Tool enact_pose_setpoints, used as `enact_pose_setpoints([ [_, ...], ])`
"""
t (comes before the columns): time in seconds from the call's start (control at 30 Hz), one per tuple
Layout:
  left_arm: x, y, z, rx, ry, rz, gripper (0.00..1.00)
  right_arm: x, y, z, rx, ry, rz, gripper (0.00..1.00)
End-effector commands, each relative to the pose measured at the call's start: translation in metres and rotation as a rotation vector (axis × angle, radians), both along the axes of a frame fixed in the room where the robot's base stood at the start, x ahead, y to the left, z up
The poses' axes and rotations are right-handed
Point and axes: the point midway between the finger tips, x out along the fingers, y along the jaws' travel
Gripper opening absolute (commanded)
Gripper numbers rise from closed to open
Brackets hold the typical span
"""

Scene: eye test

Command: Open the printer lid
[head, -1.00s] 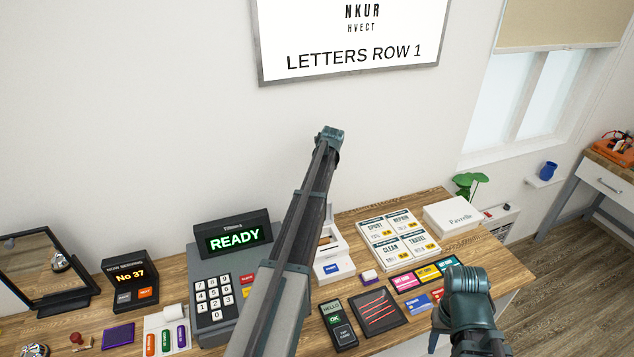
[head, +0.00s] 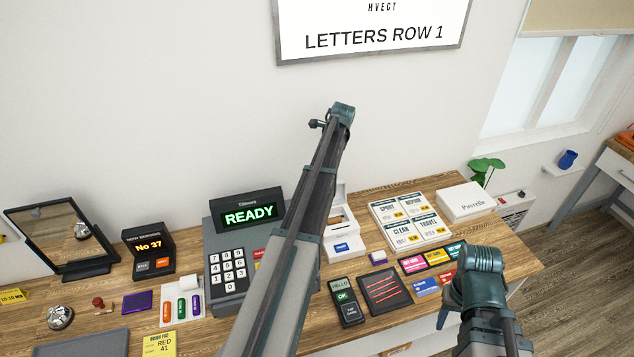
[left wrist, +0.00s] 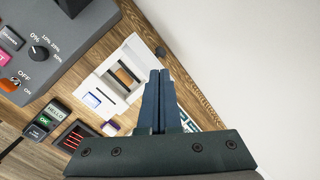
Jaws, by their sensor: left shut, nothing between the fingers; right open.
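The printer (head: 340,246) is a small white box with a blue label on its front, standing on the wooden counter right of the grey till. Its white lid stands raised at the back, and a brown roll shows in the opening. The printer also shows in the left wrist view (left wrist: 104,88), left of the fingers. My left gripper (left wrist: 157,78) is shut and empty, above and beside the printer; contact cannot be told. In the head view my left arm hides its fingers and part of the till. My right gripper (head: 466,285) is open at the lower right, its fingers hard to make out.
The till (head: 212,245) with a READY display stands left of the printer. A card terminal (head: 347,302), a dark pad (head: 385,289) and coloured cards (head: 436,257) lie in front. A price board (head: 409,222) and white box (head: 466,201) stand to the right.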

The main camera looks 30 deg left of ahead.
Motion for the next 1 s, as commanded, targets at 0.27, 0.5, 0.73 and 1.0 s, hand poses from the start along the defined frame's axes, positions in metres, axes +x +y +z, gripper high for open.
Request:
enact_pose_setpoints([
  [0.27, -0.007, 0.022, -0.022, -0.132, -0.255, 0.724, 0.00, 0.005, -0.004, -0.025, 0.000, -0.001, 0.006, 0.50],
  [0.5, -0.012, 0.039, -0.037, -0.268, -0.471, 1.338, 0.00, 0.009, -0.007, -0.042, -0.001, -0.001, 0.011, 0.50],
  [0.73, -0.015, 0.051, -0.046, -0.387, -0.629, 1.791, 0.00, 0.013, -0.010, -0.053, -0.001, -0.001, 0.015, 0.50],
  [1.0, -0.016, 0.056, -0.048, -0.445, -0.696, 1.987, 0.00, 0.014, -0.011, -0.056, -0.001, -0.001, 0.016, 0.50],
])
